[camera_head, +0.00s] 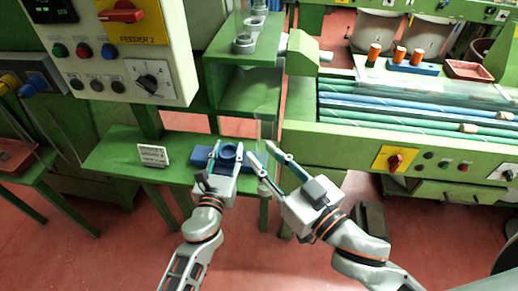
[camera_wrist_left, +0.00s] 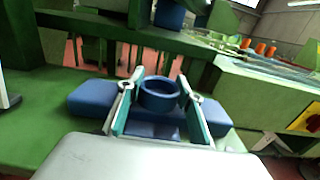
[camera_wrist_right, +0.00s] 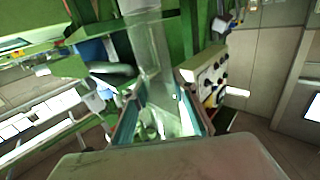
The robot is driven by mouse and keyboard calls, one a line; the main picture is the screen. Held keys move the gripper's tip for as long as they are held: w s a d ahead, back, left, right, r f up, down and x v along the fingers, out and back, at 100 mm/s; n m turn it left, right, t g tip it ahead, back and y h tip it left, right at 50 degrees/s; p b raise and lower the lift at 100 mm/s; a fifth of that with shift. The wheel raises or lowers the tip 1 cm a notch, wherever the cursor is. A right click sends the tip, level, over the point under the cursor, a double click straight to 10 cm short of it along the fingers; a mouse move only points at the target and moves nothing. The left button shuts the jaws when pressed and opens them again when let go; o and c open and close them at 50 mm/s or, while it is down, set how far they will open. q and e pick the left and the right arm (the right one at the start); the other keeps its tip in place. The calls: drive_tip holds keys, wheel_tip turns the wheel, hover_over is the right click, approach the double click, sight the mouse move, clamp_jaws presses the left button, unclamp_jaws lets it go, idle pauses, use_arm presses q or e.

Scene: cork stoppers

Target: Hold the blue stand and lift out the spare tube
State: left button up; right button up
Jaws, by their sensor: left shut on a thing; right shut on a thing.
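The blue stand (camera_head: 203,154) sits on a green bench, with a round blue collar (camera_wrist_left: 158,98) at its middle. My left gripper (camera_head: 228,150) is shut on the stand, one finger on each side of the collar, as the left wrist view shows. The collar's opening looks empty. The spare tube (camera_wrist_right: 148,42) is clear and see-through. My right gripper (camera_head: 260,151) is shut on it, just right of the stand. In the head view the tube (camera_head: 264,128) rises faintly above the right fingers, apart from the collar. Its lower end is hard to make out.
A small white sign (camera_head: 153,155) stands on the bench left of the stand. A green shelf unit (camera_head: 243,104) rises behind. A grey control panel (camera_head: 120,60) hangs at the upper left. A green machine with rollers (camera_head: 400,140) stands at the right.

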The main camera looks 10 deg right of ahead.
use_arm(q)
drive_tip(key=o, duration=1.4)
